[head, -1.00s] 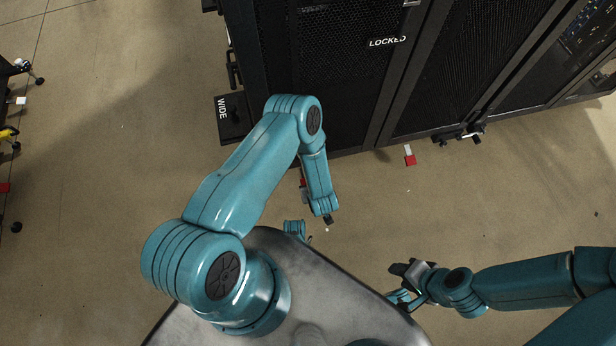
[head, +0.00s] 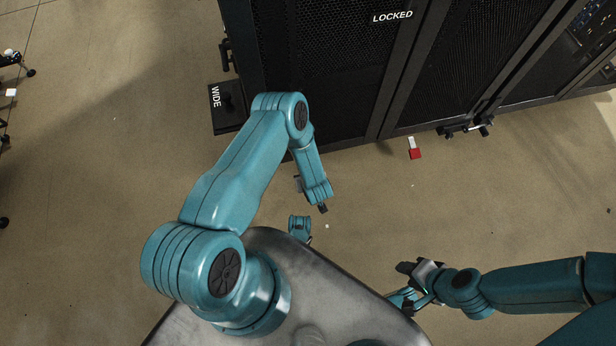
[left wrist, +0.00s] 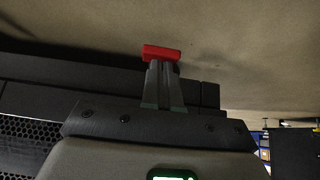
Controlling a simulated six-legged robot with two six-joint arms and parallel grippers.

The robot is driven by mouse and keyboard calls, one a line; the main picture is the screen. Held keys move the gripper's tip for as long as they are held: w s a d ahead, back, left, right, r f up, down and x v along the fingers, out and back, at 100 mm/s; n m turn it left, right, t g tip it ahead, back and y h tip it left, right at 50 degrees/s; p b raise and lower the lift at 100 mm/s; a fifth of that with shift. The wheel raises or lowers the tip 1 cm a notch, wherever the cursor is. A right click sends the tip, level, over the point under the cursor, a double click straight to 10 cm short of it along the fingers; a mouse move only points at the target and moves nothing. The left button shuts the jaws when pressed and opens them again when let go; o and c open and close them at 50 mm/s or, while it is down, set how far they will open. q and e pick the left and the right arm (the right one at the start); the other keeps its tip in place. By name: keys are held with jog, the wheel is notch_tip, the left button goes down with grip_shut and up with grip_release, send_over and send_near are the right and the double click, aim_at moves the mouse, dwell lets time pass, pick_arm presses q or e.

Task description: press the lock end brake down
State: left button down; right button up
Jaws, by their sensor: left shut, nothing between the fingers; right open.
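A small red pad, which looks like a brake pedal (left wrist: 162,52), shows in the left wrist view just beyond my left fingertips. My left gripper (left wrist: 164,66) is shut and empty, and its tips overlap the pad's lower edge in the picture. I cannot tell whether they touch. A red and white piece (head: 415,149) sticks out low in front of the rack. I cannot tell whether it is the same pad. My right gripper (head: 412,278) is open and empty at the lower right.
The black rack (head: 330,75) has mesh doors and a LOCKED label (head: 392,17). A dark plate marked WIDE (head: 227,112) sits at its left corner. A dark latch-like part (head: 466,128) juts out low at the right.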

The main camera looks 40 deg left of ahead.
pick_arm(q)
jog(key=shift+f, duration=0.1)
notch_tip(320, 180, down, 4)
jog(key=b, duration=0.4)
jog(key=p+v, duration=0.4)
jog(key=shift+s+d, duration=0.25)
jog(key=shift+d, duration=0.05)
